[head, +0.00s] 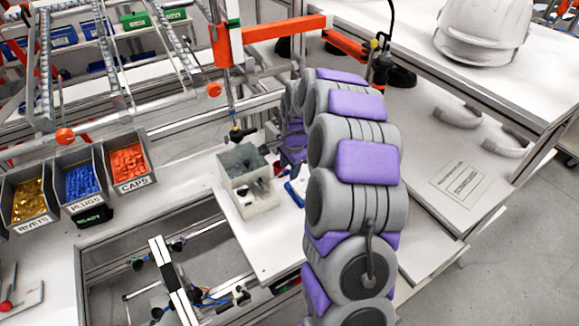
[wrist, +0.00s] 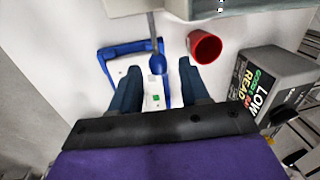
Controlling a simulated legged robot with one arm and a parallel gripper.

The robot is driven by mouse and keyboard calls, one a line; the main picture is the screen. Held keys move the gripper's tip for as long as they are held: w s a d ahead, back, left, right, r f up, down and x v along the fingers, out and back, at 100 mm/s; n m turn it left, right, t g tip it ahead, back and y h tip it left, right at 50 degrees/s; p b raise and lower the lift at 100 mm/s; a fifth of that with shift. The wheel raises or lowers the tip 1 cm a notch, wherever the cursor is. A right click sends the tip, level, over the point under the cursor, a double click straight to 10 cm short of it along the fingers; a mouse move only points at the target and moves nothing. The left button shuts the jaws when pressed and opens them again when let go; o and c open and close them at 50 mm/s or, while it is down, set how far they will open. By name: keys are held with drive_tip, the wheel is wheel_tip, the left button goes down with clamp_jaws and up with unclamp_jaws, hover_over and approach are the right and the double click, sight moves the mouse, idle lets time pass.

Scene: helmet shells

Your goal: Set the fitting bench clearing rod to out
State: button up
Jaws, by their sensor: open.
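In the wrist view a thin grey rod with a blue knob (wrist: 157,63), which looks like the clearing rod, sticks out from a pale box (wrist: 125,7) at the top edge. My gripper (wrist: 159,70) is open, its two dark blue fingers on either side of the knob. I cannot tell whether they touch it. In the head view a pale open box (head: 249,204) with grey contents stands on the bench, probably the same box. There my arm hides the gripper and most of the rod. How far the rod is out is unclear.
A red cup (wrist: 204,46) stands close right of the fingers. A blue-edged item (wrist: 104,68) lies left, with a white panel (wrist: 153,98) bearing a green button below the knob. A grey labelled box (wrist: 275,65) is farther right. Parts bins (head: 80,185) stand left.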

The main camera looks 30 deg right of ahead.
wheel_tip(320, 180, up, 17)
drive_tip(key=s+p, duration=0.1)
drive_tip(key=s, duration=0.1)
drive_tip(key=shift+s+d+p, duration=0.15)
drive_tip(key=shift+s+p, duration=0.15)
drive_tip(key=shift+p, duration=0.05)
drive_tip(key=shift+d+f+b, duration=0.15)
drive_tip(key=shift+f+b, duration=0.05)
drive_tip(key=shift+b, duration=0.9)
drive_tip(key=shift+s+b, duration=0.1)
drive_tip(key=shift+b, duration=0.7)
drive_tip(key=w+f+b, duration=0.1)
drive_tip(key=f+b, duration=0.1)
drive_tip(key=f, duration=0.3)
drive_tip(key=a+f+b, duration=0.1)
drive_tip(key=f+b, duration=0.1)
drive_tip(key=f, duration=0.4)
drive_tip(key=w+f+b, duration=0.1)
drive_tip(key=f, duration=0.4)
drive_tip(key=shift+w+a+f+b, duration=0.35)
drive_tip(key=shift+a+b, duration=0.05)
drive_tip(key=shift+c, duration=0.2)
